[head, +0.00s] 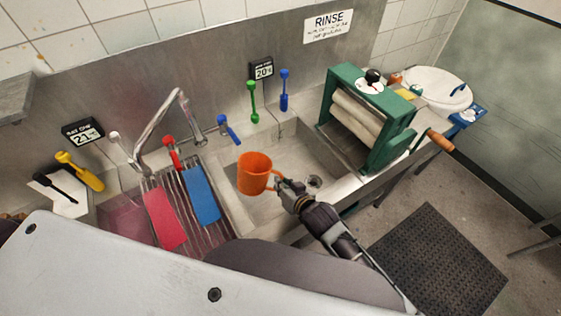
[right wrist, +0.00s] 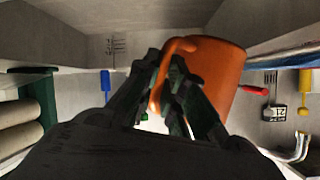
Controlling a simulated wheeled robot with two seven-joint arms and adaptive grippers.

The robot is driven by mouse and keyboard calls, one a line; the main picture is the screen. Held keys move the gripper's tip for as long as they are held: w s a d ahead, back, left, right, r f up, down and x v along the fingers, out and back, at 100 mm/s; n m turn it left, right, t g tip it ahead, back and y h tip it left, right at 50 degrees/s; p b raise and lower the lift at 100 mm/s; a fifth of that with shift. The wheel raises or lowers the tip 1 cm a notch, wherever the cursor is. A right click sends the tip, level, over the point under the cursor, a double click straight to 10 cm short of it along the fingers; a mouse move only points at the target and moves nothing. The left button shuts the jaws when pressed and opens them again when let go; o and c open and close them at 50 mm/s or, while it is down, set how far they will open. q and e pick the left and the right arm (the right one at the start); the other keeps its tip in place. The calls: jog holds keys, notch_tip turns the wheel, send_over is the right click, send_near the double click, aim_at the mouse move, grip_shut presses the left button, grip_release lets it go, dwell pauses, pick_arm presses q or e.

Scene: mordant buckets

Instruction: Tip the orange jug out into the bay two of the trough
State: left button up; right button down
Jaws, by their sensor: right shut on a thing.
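The orange jug (head: 254,173) hangs over the basin of the trough (head: 227,196), roughly upright, its mouth up in the head view. My right gripper (head: 283,186) is shut on the jug's handle, at the jug's right side. In the right wrist view the jug (right wrist: 210,72) shows between and beyond the dark fingers (right wrist: 180,110). What the jug holds cannot be made out. The trough has a bare grey basin under the jug and a pinkish section at the left; no bay number is readable. My left gripper is not in view.
A drying rack (head: 188,222) with a red cloth (head: 164,218) and a blue cloth (head: 202,194) lies left of the jug. A curved tap (head: 160,125) stands behind the rack. A green wringer (head: 368,115) stands right of the basin. Coloured paddles line the back ledge.

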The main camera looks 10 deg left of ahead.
jog(key=shift+s+a+r+n+t+h, duration=0.15)
jog(key=shift+r+n+t, duration=0.15)
jog(key=shift+r, duration=0.2)
jog(key=shift+s+a+r+n+t+h, duration=0.1)
jog(key=shift+s+r+n+t, duration=0.15)
jog(key=shift+r, duration=0.3)
jog(key=shift+s+a+r+n+t+h, duration=0.1)
jog(key=shift+r+n+t, duration=0.05)
jog(key=shift+r+t, duration=0.3)
jog(key=shift+s+r, duration=0.1)
jog(key=shift+r, duration=0.2)
dwell(0.5)
notch_tip(320, 180, up, 6)
dwell(0.7)
dwell(0.6)
